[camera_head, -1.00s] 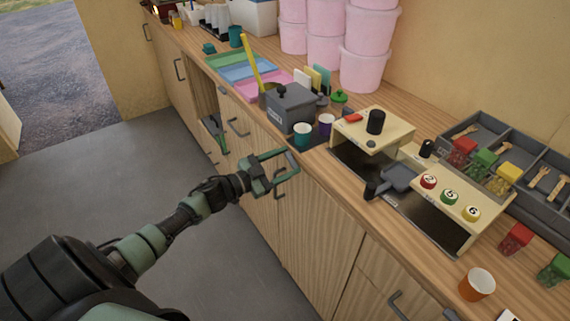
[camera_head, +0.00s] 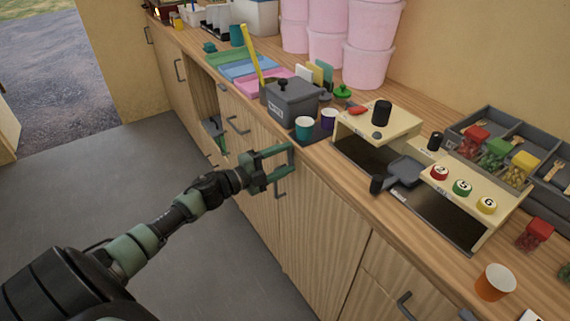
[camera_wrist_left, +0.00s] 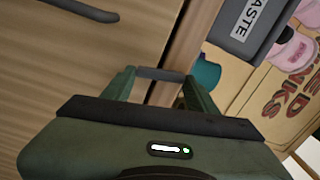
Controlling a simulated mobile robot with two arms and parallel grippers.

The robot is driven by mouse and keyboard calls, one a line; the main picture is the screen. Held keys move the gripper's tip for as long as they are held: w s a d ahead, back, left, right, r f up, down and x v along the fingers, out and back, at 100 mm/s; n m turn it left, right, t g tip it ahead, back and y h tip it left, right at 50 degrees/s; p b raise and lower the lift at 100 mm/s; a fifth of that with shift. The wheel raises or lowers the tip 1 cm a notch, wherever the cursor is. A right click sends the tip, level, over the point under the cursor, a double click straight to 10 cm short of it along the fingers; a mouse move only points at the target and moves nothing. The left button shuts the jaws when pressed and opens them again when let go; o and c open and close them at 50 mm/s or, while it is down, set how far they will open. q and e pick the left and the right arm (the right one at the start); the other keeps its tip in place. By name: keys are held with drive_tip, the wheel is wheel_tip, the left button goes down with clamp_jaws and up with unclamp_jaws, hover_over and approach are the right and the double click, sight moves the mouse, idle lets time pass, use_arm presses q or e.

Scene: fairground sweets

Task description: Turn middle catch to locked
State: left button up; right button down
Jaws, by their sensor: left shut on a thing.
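My left gripper (camera_head: 291,158) is at the wooden cabinet front (camera_head: 318,215), just below the counter edge. Its two green fingers stand apart, with a short dark grey bar (camera_wrist_left: 160,74) across their tips in the left wrist view. The gripper is shut on this bar. I cannot tell for sure whether the bar is the middle catch, and no lock marking is readable. My right gripper is not in view.
On the counter above stand a dark grey lidded box (camera_head: 290,103), a teal cup (camera_head: 304,128) and a purple cup (camera_head: 328,119). A beige unit with numbered buttons (camera_head: 462,187) is to the right. The floor (camera_head: 130,170) at the left is clear.

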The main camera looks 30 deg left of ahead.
use_arm(q)
drive_tip(key=shift+a+f+m+b, duration=0.15)
drive_tip(key=shift+m+b, duration=0.45)
drive_tip(key=shift+m, duration=0.5)
drive_tip(key=o, duration=1.4)
drive_tip(key=shift+c, duration=0.2)
drive_tip(key=v, duration=0.7)
drive_tip(key=shift+s+a+b, duration=0.15)
drive_tip(key=shift+s+b, duration=0.2)
drive_tip(key=shift+b, duration=0.05)
